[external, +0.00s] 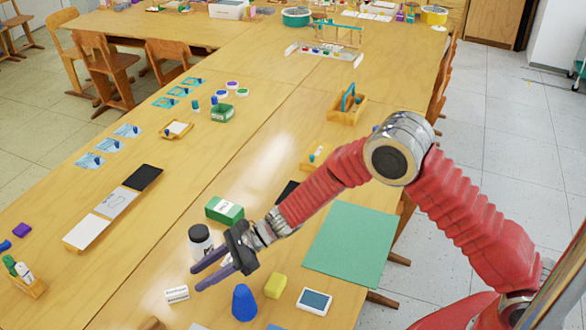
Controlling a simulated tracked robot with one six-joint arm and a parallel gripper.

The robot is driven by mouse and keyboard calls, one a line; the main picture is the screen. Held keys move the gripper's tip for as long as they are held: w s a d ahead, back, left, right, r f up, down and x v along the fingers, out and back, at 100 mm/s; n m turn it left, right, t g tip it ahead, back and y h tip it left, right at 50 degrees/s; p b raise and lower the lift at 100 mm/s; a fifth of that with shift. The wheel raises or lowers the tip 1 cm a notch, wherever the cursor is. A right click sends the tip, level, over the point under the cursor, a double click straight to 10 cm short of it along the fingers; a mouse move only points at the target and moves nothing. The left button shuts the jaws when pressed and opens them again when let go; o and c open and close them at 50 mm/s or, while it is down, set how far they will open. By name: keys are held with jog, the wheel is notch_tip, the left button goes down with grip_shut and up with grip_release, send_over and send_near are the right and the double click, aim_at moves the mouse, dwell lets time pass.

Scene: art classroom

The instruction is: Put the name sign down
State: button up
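A small white block with dark lettering (177,293), which looks like the name sign, rests on the table near the front. Its lettering is too small to read surely. My gripper (196,279) is just above and to the right of it in the picture, with its two dark fingers apart and nothing seen between them. The fingertips point left and appear apart from the sign, though the exact height gap cannot be told.
A dark-lidded jar (200,242) stands close behind my gripper, with a green box (224,210) beyond. A blue cone-like piece (244,303), a yellow block (275,285) and a small screened device (314,301) lie to the right. Bare table lies left of the sign.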

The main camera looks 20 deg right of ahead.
jog(key=v, duration=0.5)
dwell(0.8)
jog(key=s+d+r+n+h, duration=0.2)
jog(key=d+r+n, duration=0.3)
jog(key=d+r, duration=0.4)
jog(key=s+d+r+n+h, duration=0.1)
jog(key=s+d+r+n, duration=0.25)
jog(key=d+r, duration=0.55)
jog(key=s+d+r+n+t+h, duration=0.2)
jog(key=s+d+n+h, duration=0.1)
jog(key=d, duration=0.8)
jog(key=s+d+r+n+t+h, duration=0.1)
jog(key=s+d+r+n+h, duration=0.1)
jog(key=s+d, duration=0.4)
jog(key=s+d+r+n+t+h, duration=0.2)
jog(key=s+d+r+n+h, duration=0.1)
jog(key=d, duration=1.3)
jog(key=shift+s+d+n+t+h, duration=0.35)
jog(key=shift+s+n+h, duration=0.4)
jog(key=shift+s, duration=0.3)
